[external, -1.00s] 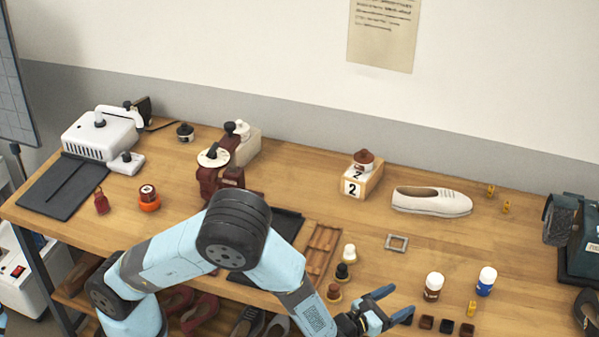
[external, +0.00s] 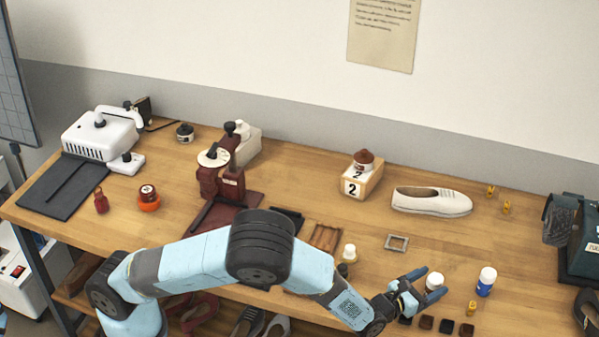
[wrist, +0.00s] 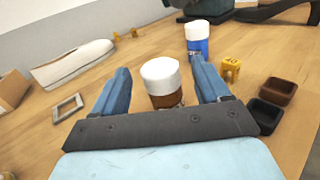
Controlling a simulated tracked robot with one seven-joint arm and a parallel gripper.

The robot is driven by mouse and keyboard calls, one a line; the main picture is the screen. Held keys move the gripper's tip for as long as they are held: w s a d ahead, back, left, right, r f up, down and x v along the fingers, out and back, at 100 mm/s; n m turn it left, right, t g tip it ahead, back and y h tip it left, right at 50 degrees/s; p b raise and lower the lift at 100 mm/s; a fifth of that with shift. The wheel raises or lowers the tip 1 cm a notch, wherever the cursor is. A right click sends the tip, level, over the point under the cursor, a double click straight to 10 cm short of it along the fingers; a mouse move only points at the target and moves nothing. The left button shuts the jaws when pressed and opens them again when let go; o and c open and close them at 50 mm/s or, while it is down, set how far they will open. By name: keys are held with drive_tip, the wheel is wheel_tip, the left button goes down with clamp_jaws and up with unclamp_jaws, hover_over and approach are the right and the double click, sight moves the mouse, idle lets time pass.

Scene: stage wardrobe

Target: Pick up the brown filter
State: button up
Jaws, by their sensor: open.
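The brown object between my fingers is a small brown jar with a white lid (wrist: 161,75); it is the likeliest brown filter, though no label reads as such. It stands upright on the table. In the external view its white lid (external: 435,281) shows, with its brown body largely hidden by my fingers. My gripper (wrist: 160,68) is open, with one blue finger on each side of the jar. I cannot tell whether either finger touches it. The jar's lower part is hidden behind the gripper's dark palm bar.
A blue jar with a white lid (external: 486,282) stands just beyond, to the right. A yellow clip (wrist: 231,69) and small dark square trays (wrist: 266,114) lie right of my gripper. A grey square frame (external: 397,242) and a white shoe (external: 432,201) lie farther back.

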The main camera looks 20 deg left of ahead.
drive_tip(key=shift+x, duration=1.25)
drive_tip(key=c, duration=1)
drive_tip(key=shift+c, duration=0.2)
